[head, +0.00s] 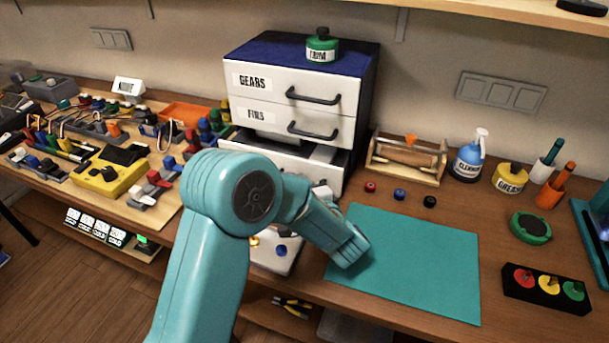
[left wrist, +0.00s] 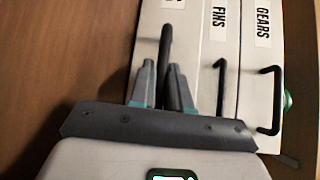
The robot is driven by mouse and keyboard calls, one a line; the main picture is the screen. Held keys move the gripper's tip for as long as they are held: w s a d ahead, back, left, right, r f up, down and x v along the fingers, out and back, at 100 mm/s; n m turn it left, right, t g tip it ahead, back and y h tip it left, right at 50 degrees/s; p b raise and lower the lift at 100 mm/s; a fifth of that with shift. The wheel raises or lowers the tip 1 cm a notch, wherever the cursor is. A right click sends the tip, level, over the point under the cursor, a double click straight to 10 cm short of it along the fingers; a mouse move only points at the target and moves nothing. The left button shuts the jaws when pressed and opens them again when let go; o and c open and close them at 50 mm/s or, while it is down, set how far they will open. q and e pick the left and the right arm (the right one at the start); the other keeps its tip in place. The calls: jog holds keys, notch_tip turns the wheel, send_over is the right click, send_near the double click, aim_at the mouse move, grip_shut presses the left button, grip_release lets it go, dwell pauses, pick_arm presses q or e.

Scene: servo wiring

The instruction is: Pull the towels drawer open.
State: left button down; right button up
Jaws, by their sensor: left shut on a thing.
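The white drawer cabinet (head: 349,130) stands at the back of the bench, with drawers labelled GEARS and FINS above a third drawer (head: 325,155). This third drawer stands out from the cabinet, its inside partly showing; my teal arm hides most of its front. In the left wrist view its label is cut off, with only a last letter showing, so I cannot read it as towels. My left gripper (left wrist: 163,78) is shut on that drawer's dark bar handle (left wrist: 166,45). In the head view the left gripper is hidden behind my arm. My right gripper is not in view.
The GEARS and FINS drawers are closed. A green tin (head: 322,46) stands on the cabinet top. A teal mat (head: 420,260) lies clear to the right. Many small parts crowd the board (head: 150,215) at left.

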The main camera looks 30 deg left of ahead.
pick_arm(q)
jog(key=shift+s+d, duration=0.1)
jog(key=shift+s, duration=0.45)
jog(key=shift+w, duration=0.1)
jog(key=c, duration=1.2)
grip_release()
jog(key=shift+w, duration=0.1)
jog(key=v, duration=1.6)
jog(key=shift+o, duration=0.2)
jog(key=shift+d+f, duration=0.1)
